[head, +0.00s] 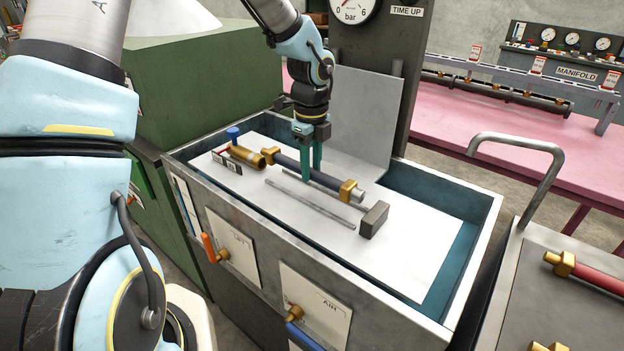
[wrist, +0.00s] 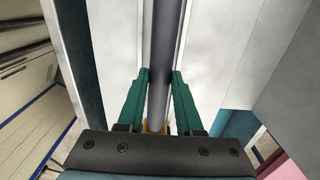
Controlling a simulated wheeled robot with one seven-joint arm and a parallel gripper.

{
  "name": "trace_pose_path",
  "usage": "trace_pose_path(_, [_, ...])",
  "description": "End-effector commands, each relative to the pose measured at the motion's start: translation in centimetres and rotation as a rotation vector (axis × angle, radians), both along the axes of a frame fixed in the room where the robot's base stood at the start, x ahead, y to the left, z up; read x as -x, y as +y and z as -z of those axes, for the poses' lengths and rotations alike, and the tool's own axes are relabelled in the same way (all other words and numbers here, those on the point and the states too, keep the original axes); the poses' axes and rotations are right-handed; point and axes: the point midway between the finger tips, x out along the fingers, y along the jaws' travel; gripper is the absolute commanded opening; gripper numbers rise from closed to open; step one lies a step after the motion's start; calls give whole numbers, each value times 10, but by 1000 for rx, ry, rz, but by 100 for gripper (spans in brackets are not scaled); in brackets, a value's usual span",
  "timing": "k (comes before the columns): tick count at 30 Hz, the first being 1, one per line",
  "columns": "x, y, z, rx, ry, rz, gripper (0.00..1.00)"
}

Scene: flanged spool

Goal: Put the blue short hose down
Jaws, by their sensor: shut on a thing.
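The blue short hose (head: 325,179) is a dark blue tube with brass fittings at both ends. It lies level just above or on the white plate (head: 405,230) in the open tank; I cannot tell if it touches. My gripper (head: 309,172) points down, its green fingers shut on the hose near its middle. In the wrist view the hose (wrist: 162,75) runs between the two fingers (wrist: 160,100), and its lower part is partly hidden by the gripper body.
A brass valve with a blue knob (head: 247,157) is at the hose's left end. A grey block (head: 374,220) is near the right end, and a thin rod (head: 310,202) lies in front. Tank walls (head: 472,260) surround the plate. A red hose (head: 598,274) lies on the right-hand cart.

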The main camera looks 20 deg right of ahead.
Motion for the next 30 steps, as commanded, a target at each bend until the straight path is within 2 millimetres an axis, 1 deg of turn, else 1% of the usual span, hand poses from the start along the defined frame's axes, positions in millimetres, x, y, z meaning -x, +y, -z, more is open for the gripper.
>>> trace_pose_path(5, [1, 0, 13, 0, 1, 0, 0])
trace_pose_path(9, [1, 0, 32, -2, 2, 1, 0])
trace_pose_path(11, [1, 0, 38, -1, 0, 1, 0])
trace_pose_path(22, [0, 0, 44, 0, -1, 0, 0])
trace_pose_path(23, [0, 0, 44, 0, 0, -1, 37])
trace_pose_path(30, [0, 0, 44, 0, 0, 0, 64])
